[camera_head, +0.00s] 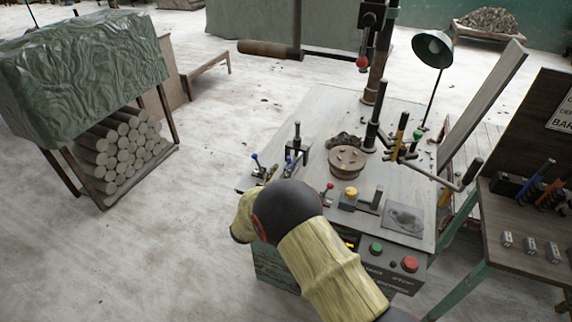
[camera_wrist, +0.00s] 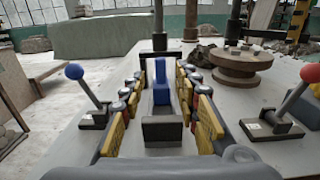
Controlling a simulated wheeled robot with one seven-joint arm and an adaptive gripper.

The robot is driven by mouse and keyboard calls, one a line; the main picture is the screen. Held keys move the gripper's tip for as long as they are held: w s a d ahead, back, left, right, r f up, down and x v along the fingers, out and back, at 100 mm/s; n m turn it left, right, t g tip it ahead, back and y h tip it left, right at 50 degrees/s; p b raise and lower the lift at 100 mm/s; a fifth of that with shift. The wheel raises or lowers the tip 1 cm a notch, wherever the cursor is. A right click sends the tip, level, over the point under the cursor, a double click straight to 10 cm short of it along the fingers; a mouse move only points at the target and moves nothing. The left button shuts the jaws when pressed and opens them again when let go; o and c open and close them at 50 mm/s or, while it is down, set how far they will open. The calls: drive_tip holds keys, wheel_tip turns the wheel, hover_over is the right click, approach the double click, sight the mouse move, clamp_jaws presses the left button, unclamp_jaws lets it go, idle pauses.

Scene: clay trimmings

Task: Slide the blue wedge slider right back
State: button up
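The blue wedge slider (camera_wrist: 160,85) stands near the middle of the wrist view, upright behind a low dark block (camera_wrist: 163,131) on the grey bench top. A dark upright frame rises just behind it. My gripper (camera_wrist: 160,95) is open, with one yellow-and-grey finger on the left of the wedge and one on the right. A gap shows on both sides, and I see no contact. In the head view a small blue part beside the dark frame (camera_head: 298,148) seems to be the wedge.
A blue-knobbed lever (camera_wrist: 74,72) stands left of my gripper and a red-knobbed lever (camera_wrist: 311,74) right. A round wooden turntable (camera_head: 347,161) and a dark post are farther back. Green (camera_head: 376,248) and red (camera_head: 410,264) buttons sit on the bench front. A lamp (camera_head: 432,49) stands behind.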

drive_tip(key=shift+v, duration=2)
drive_tip(key=shift+o, duration=0.2)
